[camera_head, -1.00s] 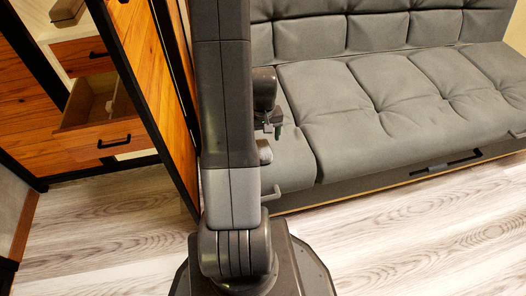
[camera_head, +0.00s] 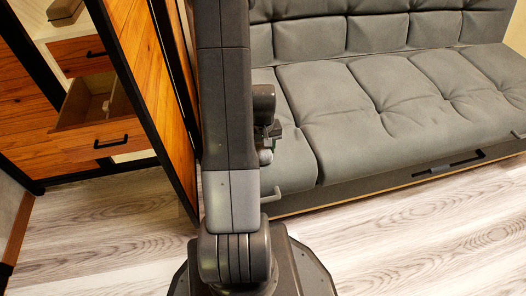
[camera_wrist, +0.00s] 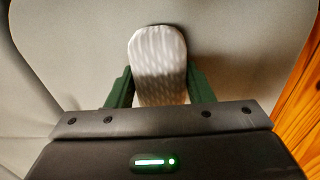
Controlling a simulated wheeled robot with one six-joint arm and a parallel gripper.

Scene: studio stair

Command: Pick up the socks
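A rolled, pale grey-and-white patterned sock bundle (camera_wrist: 158,55) lies on the grey sofa seat in the wrist view, against a grey cushion surface. My gripper (camera_wrist: 160,80) has its two dark green fingers apart, one on each side of the bundle's near part. I cannot tell whether they touch it. In the head view my gripper (camera_head: 270,142) is low over the left end of the sofa, partly hidden behind my arm. A small pale piece of the bundle (camera_head: 265,157) shows just below it.
The grey tufted sofa (camera_head: 400,115) fills the right side. A wooden cabinet panel (camera_head: 150,80) with a black frame stands close to my arm's left. Behind it a drawer (camera_head: 95,140) is open. The wood floor (camera_head: 420,235) in front is clear.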

